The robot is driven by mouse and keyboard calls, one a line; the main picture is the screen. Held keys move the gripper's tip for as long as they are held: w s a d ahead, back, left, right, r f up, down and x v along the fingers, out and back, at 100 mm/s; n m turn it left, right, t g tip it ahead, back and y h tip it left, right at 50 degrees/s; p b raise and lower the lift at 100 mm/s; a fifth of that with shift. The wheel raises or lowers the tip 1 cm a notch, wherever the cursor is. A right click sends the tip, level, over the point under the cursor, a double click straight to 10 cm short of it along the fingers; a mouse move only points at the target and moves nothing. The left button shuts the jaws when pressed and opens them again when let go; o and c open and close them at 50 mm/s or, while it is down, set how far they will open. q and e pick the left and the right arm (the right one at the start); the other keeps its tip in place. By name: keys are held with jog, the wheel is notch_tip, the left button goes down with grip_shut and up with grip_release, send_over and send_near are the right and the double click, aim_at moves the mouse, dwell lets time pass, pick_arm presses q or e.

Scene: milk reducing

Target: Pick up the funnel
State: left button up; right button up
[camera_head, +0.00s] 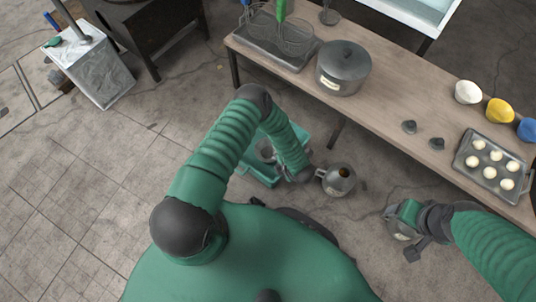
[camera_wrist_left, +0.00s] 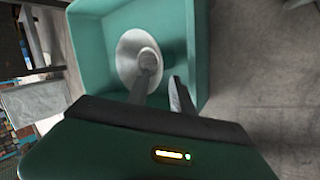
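The funnel (camera_wrist_left: 130,52) is a pale grey cone with a round neck facing the camera. It lies inside a teal bin (camera_wrist_left: 95,30) in the left wrist view. In the head view the bin (camera_head: 262,178) stands on the floor, partly hidden by my left forearm, with the grey funnel (camera_head: 265,150) inside. My left gripper (camera_wrist_left: 161,82) is open, its fingers pointing into the bin. One finger overlaps the funnel's near edge in the picture; I cannot tell if they touch. My right gripper (camera_head: 405,217) is low at the right, beside a grey round object; its finger state is unclear.
A grey metal jug (camera_head: 339,180) is on the floor right of the bin. A wooden table (camera_head: 390,110) carries a lidded pot (camera_head: 343,67), a tray of white balls (camera_head: 491,167) and several bowls. A metal-topped box (camera_head: 98,75) stands at far left.

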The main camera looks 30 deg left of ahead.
pick_arm(q)
jog(key=b+x, duration=0.3)
jog(key=x, duration=0.1)
jog(key=shift+w+a+f+b, duration=0.15)
jog(key=shift+w+f+b, duration=0.05)
jog(key=shift+f+b, duration=0.15)
jog(key=shift+r, duration=0.2)
jog(key=shift+c, duration=0.5)
grip_shut()
